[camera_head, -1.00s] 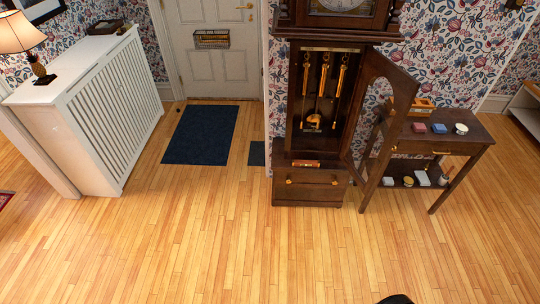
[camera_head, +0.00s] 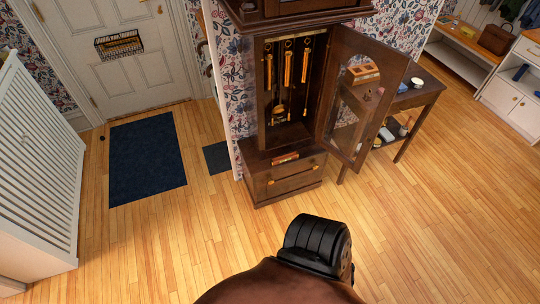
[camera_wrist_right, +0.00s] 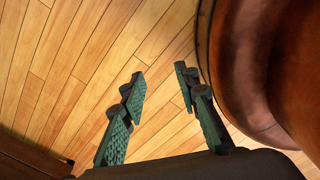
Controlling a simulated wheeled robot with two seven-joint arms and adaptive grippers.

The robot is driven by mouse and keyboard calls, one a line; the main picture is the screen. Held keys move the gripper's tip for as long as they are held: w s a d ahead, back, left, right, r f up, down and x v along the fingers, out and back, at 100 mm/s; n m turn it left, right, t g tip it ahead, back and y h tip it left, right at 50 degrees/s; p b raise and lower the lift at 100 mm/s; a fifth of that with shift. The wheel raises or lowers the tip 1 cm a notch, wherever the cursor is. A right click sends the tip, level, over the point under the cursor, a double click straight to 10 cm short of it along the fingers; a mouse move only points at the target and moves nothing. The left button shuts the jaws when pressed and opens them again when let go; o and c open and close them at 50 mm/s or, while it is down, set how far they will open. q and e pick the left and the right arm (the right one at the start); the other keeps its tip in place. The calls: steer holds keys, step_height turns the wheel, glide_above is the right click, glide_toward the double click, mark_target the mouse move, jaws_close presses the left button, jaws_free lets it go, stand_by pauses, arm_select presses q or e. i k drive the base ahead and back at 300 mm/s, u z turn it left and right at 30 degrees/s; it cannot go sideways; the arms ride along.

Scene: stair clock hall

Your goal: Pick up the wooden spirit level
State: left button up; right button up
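A small orange-brown wooden bar (camera_head: 285,158), which looks like the spirit level, lies on the ledge of the tall clock's base, in front of the open case. It is too small in the head view to make out a vial. My right gripper (camera_wrist_right: 160,72) shows in the right wrist view with its two green-padded fingers apart and bare floor between them. It is open and empty. The bar cannot be made out in that view. My left gripper is out of view.
The clock's glazed door (camera_head: 365,95) stands open to the right, partly covering a dark side table (camera_head: 420,95) with small items. A white slatted radiator cover (camera_head: 40,165) stands left. A navy mat (camera_head: 147,158) lies before the front door. Wooden floor (camera_head: 190,240) before the clock is clear.

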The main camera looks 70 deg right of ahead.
mark_target(294, 155)
steer(key=z, duration=0.25)
steer(key=i, duration=0.8)
steer(key=z, duration=1.35)
steer(key=i, duration=0.75)
steer(key=z, duration=0.7)
